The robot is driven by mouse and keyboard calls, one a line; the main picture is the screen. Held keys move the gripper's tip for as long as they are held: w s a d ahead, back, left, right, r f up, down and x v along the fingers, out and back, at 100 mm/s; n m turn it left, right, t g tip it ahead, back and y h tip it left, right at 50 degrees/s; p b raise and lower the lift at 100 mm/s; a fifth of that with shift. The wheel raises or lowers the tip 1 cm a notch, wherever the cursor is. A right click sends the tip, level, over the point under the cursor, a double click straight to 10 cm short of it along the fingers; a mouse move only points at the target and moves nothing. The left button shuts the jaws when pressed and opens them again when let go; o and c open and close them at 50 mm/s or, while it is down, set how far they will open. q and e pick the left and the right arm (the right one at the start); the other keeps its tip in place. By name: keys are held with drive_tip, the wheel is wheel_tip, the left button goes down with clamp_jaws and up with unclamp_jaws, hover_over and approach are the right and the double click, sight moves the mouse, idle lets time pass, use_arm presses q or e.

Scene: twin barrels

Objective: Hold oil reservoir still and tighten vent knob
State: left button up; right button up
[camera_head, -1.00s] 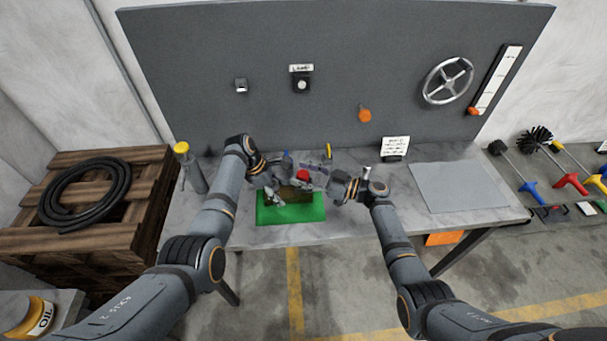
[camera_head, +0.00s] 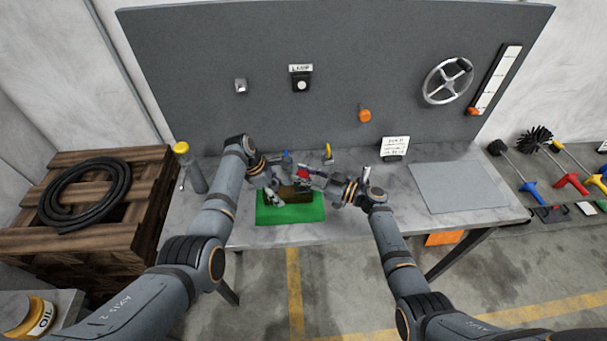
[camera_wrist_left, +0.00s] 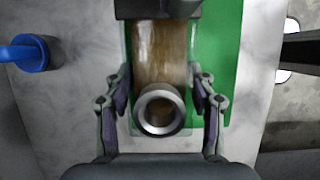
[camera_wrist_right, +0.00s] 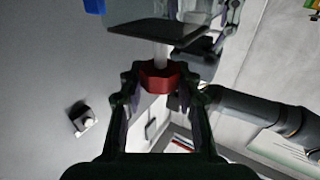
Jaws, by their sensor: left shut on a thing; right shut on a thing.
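The oil reservoir (camera_wrist_left: 158,50) is a clear body with brown oil inside and a pale ring-shaped port (camera_wrist_left: 159,108) at its near end. It sits on the green mat (camera_head: 290,213). My left gripper (camera_wrist_left: 160,90) is shut on the reservoir, with one finger on each side. In the head view the reservoir is small and partly hidden by my grippers. The red vent knob (camera_wrist_right: 158,77) sits on a pale stem below a dark plate in the right wrist view. My right gripper (camera_wrist_right: 159,85) is shut on the knob, with one finger on each side.
A blue-capped item (camera_head: 287,158) and a yellow-handled item (camera_head: 328,153) stand behind the reservoir. A yellow-topped bottle (camera_head: 190,167) stands at the bench's left. A white card (camera_head: 395,146) and a grey mat (camera_head: 460,187) are on the right. A grey panel rises behind the bench.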

drive_tip(key=shift+a+m+t+h, duration=0.1)
drive_tip(key=shift+m+t+h, duration=2.55)
drive_tip(key=shift+t, duration=0.25)
drive_tip(key=shift+h, duration=0.25)
drive_tip(key=o, duration=1.2)
drive_tip(key=v, duration=1.2)
drive_tip(key=shift+s+f, duration=0.1)
